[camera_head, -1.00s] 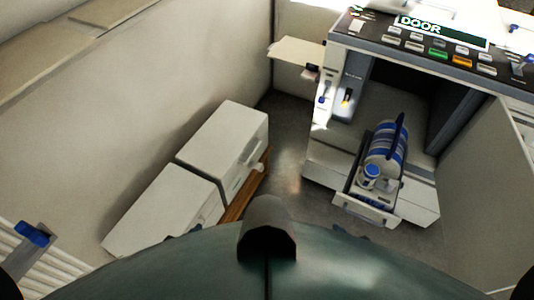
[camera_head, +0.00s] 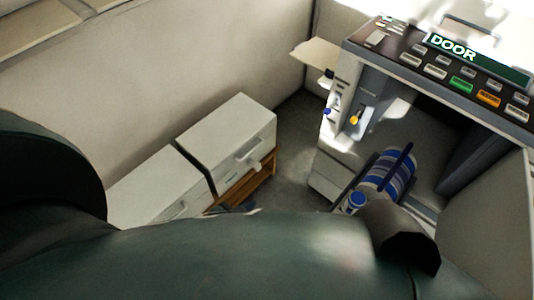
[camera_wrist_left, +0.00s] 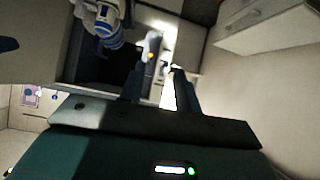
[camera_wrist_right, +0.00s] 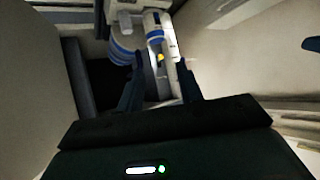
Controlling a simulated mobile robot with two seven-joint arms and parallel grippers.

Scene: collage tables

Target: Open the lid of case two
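Two white box-like cases stand side by side against the wall in the head view, the farther one (camera_head: 228,135) and the nearer one (camera_head: 155,188). Both tops look shut. I see no number on either, so I cannot tell which is case two. The farther case has a light handle (camera_head: 250,163) on its front. My body hides part of the nearer case. My left gripper (camera_wrist_left: 157,68) shows in its wrist view with its fingers apart and empty. My right gripper (camera_wrist_right: 163,58) also has its fingers apart and empty. Neither gripper shows clearly in the head view.
A wooden support (camera_head: 262,185) lies under the cases. A grey machine with a DOOR panel (camera_head: 455,48) stands at the right, with a blue-and-white striped cylinder (camera_head: 385,172) inside. Some grey floor (camera_head: 298,150) is clear between the cases and the machine.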

